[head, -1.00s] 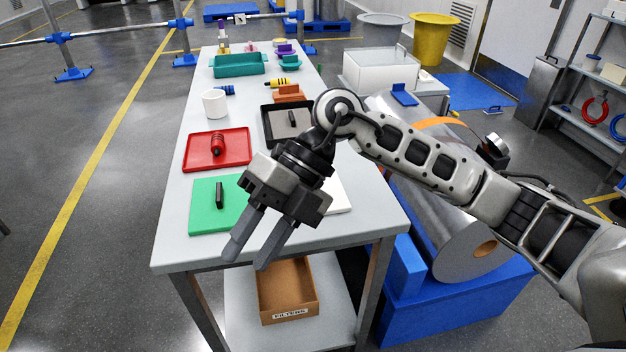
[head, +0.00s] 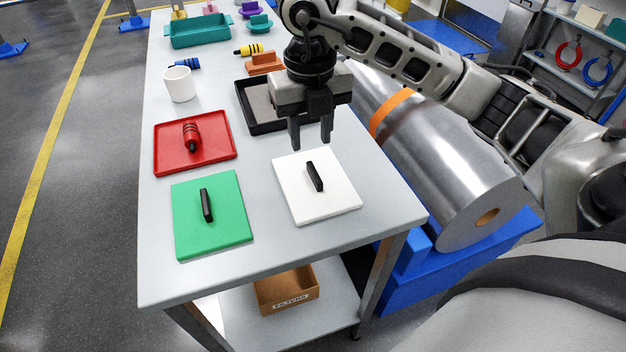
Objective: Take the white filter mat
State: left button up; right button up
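The white filter mat (head: 333,200) lies flat near the right front of the grey table (head: 272,232). It is a square slab with a black bar handle (head: 315,176) standing on its middle. My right gripper (head: 311,143) points down above the far edge of the white mat, with its two fingers apart and nothing between them. It appears to be clear of the handle. My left gripper is not in view.
A green mat (head: 228,226) with a black handle lies left of the white one. A red tray (head: 168,151), a black tray (head: 253,118) and a white mug (head: 179,84) stand behind. A box labelled FILTERS (head: 287,290) sits on the lower shelf.

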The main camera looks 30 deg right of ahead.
aim_at(314, 172)
notch_tip(314, 172, down, 3)
jog(key=shift+f, duration=0.15)
jog(key=shift+d+f+p, duration=0.2)
jog(key=shift+f+p, duration=0.1)
jog(key=shift+f, duration=1.1)
jog(key=shift+d+f+p, duration=0.2)
jog(key=shift+f+p, duration=0.1)
jog(key=shift+f, duration=1.05)
grip_shut()
